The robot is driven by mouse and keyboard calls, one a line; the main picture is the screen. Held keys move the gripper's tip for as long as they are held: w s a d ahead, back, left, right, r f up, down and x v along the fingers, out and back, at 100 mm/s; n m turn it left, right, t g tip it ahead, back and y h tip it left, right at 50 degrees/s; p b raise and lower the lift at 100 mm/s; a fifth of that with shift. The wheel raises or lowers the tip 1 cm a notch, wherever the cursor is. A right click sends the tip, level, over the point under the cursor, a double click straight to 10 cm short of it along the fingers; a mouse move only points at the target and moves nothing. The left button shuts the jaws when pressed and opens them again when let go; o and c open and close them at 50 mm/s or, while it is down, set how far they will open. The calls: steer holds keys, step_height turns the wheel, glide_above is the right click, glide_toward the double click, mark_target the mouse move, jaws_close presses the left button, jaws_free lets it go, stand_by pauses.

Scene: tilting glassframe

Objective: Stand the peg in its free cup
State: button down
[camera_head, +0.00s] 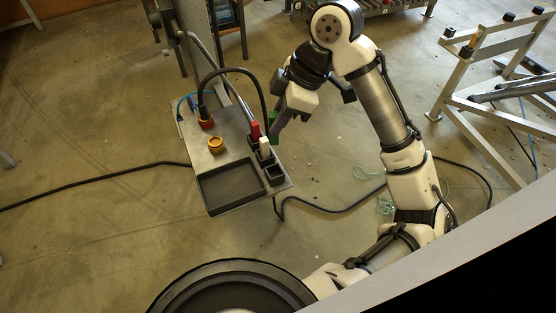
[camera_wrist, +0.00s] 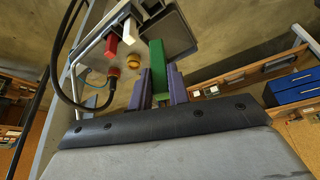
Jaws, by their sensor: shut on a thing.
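My gripper (camera_head: 278,126) is shut on a green peg (camera_head: 273,129). In the wrist view the purple fingers of my gripper (camera_wrist: 160,87) hold the green peg (camera_wrist: 157,62) between them. The peg is beside the right edge of a grey board (camera_head: 190,140). A red peg (camera_head: 255,131) and a white peg (camera_head: 265,147) stand in a row of dark cups along that edge. A dark cup (camera_head: 275,178) at the near end of the row looks empty. The red peg (camera_wrist: 111,46) and white peg (camera_wrist: 128,32) also show in the wrist view.
A shallow black tray (camera_head: 233,205) takes up the near part of the board. A yellow knob (camera_head: 216,145) and a red-and-yellow plug (camera_head: 206,123) with a black cable (camera_head: 236,72) arching over the board stand farther back. Open floor lies right of the board.

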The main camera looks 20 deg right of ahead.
step_height(320, 180, down, 14)
steer(key=shift+r+p, duration=0.15)
steer(key=shift+p, duration=0.15)
steer(key=c, duration=1.3)
jaws_free()
steer(key=shift+c, duration=0.2)
steer(key=shift+r, duration=0.1)
steer(key=b+v, duration=0.1)
steer(key=v, duration=1.1)
steer(key=shift+b, duration=0.3)
steer(key=shift+a, duration=0.1)
